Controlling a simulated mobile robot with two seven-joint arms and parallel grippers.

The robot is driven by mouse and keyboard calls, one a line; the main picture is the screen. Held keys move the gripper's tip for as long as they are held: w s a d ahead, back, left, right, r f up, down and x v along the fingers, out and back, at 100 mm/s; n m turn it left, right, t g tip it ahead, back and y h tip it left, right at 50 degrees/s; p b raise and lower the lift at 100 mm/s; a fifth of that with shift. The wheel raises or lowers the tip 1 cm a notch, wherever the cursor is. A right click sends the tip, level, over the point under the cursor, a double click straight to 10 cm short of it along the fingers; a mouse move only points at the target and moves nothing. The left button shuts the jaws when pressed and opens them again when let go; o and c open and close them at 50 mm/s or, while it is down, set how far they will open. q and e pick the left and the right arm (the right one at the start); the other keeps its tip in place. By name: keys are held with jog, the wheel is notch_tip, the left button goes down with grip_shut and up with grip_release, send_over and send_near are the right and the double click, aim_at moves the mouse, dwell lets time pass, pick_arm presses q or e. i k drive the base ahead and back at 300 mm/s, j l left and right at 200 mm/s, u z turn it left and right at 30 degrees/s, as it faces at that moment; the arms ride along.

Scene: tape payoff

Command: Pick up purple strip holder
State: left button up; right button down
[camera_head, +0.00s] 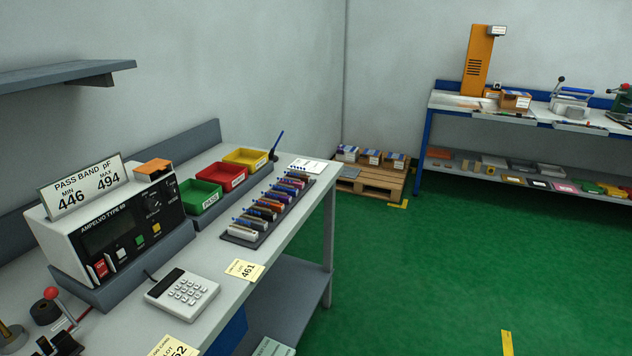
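A row of small strip holders in several colours lies across a long dark rack (231,238) on the near bench. A purplish holder (289,183) seems to lie toward the far end of the row. The holders are small and close together, so I cannot tell its colour for certain. Neither of my grippers is in view.
Left of the rack are green (199,197), red (222,176) and yellow (246,158) bins. A meter (112,232) and a keypad (182,294) stand nearer. A pallet (373,182) and another bench (440,105) stand farther off. The green floor (430,280) is clear.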

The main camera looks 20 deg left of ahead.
aim_at(283, 198)
jog(key=i+u, duration=0.15)
jog(key=i, duration=0.35)
jog(key=i+l+u, duration=0.15)
jog(key=i, duration=0.3)
jog(key=i+l+u, duration=0.1)
jog(key=i, duration=0.4)
